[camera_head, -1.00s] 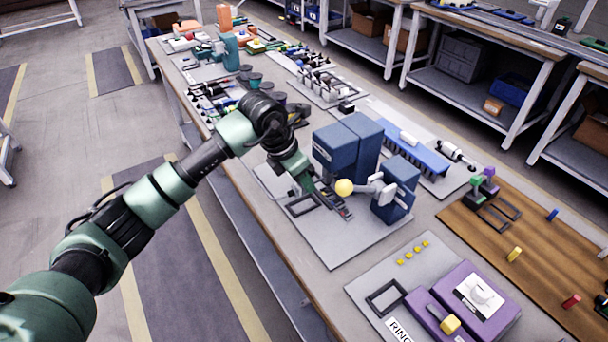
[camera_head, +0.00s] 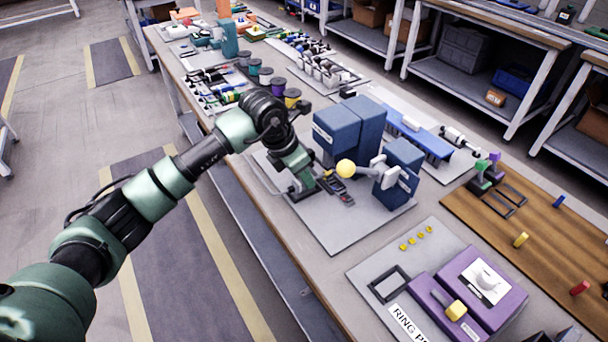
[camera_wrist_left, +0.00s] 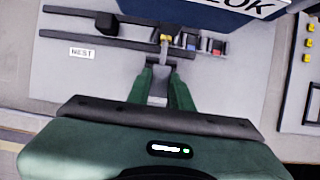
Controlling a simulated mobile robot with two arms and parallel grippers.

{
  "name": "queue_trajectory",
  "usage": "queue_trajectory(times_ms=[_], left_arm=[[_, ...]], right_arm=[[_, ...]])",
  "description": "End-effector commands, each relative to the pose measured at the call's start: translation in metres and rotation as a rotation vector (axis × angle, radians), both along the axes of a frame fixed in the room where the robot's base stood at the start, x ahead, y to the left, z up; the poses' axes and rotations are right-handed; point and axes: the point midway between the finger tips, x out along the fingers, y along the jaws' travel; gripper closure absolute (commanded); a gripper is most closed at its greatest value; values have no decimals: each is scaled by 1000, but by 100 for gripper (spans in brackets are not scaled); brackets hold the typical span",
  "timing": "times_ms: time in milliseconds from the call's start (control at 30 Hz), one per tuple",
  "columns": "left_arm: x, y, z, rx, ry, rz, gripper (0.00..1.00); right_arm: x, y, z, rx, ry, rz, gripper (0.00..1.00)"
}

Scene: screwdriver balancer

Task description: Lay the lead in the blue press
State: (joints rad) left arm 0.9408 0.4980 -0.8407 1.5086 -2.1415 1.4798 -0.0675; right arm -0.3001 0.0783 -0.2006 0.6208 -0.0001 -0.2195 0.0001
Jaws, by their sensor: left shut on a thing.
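The blue press (camera_head: 337,136) stands on a grey board (camera_head: 350,236), with a yellow ball knob (camera_head: 346,168) on its lever and a second blue block (camera_head: 400,174) beside it. My left gripper (camera_head: 324,183) is low over the board in front of the press. In the left wrist view my left gripper (camera_wrist_left: 162,82) is shut on a small grey piece, which seems to be the lead (camera_wrist_left: 158,86). A yellow part (camera_wrist_left: 166,38) shows just beyond the fingertips, beside blue (camera_wrist_left: 191,41) and red (camera_wrist_left: 217,47) parts; how these join is unclear. My right gripper is out of view.
Dark rails (camera_wrist_left: 90,42) and a NEST label (camera_wrist_left: 82,53) lie left of the fingers. A purple ring press (camera_head: 485,285) stands nearer on the right, with small yellow pieces (camera_head: 411,241) behind it. Spools (camera_head: 265,78) stand farther back.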

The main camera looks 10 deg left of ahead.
Motion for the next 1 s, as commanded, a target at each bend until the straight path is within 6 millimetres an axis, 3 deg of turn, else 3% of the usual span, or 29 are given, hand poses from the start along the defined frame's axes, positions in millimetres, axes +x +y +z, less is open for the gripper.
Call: queue_trajectory(times_ms=[933,967,1000], left_arm=[[0,0,-11,0,0,0,100],[0,0,-11,0,0,0,76],[0,0,-11,0,0,0,65]], right_arm=[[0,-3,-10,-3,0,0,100],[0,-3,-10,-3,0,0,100],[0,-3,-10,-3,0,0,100]])
